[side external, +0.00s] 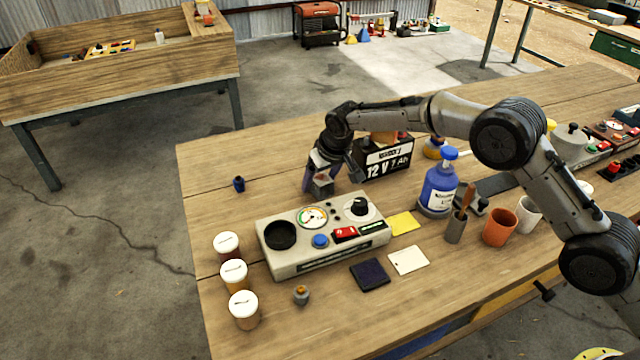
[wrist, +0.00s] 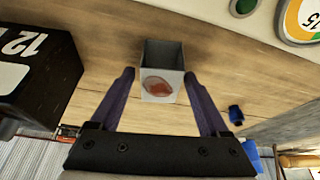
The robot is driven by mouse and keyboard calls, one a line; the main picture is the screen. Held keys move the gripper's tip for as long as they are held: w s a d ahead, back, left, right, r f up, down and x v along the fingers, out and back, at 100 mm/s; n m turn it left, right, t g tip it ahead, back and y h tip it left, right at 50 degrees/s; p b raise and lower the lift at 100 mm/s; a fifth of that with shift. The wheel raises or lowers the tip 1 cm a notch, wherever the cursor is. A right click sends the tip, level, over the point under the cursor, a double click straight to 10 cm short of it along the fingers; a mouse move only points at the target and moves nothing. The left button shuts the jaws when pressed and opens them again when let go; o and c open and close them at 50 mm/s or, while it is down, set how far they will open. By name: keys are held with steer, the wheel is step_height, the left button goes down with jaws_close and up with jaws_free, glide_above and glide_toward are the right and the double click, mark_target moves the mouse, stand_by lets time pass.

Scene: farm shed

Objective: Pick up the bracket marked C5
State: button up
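A small grey box-like bracket (wrist: 163,55) with a reddish round patch on its near face stands on the wooden table in the wrist view. I cannot read a C5 mark on it. In the side view the grey bracket (side external: 322,189) shows low at my gripper, partly hidden by it. My gripper (wrist: 160,75) is open, with its two dark fingers spread to the left and right of the bracket. Gaps show between the fingers and the bracket. In the side view my gripper (side external: 322,176) is low over the table, behind the control box.
A grey control box (side external: 285,262) stands in front of the bracket. A black 12 V battery (side external: 388,160) is close on the right, with a blue bottle (side external: 438,190) beyond. A small blue item (side external: 239,184) lies left. White-lidded jars (side external: 233,272) stand at the front left.

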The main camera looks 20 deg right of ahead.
jaws_close()
steer(key=shift+r, duration=0.1)
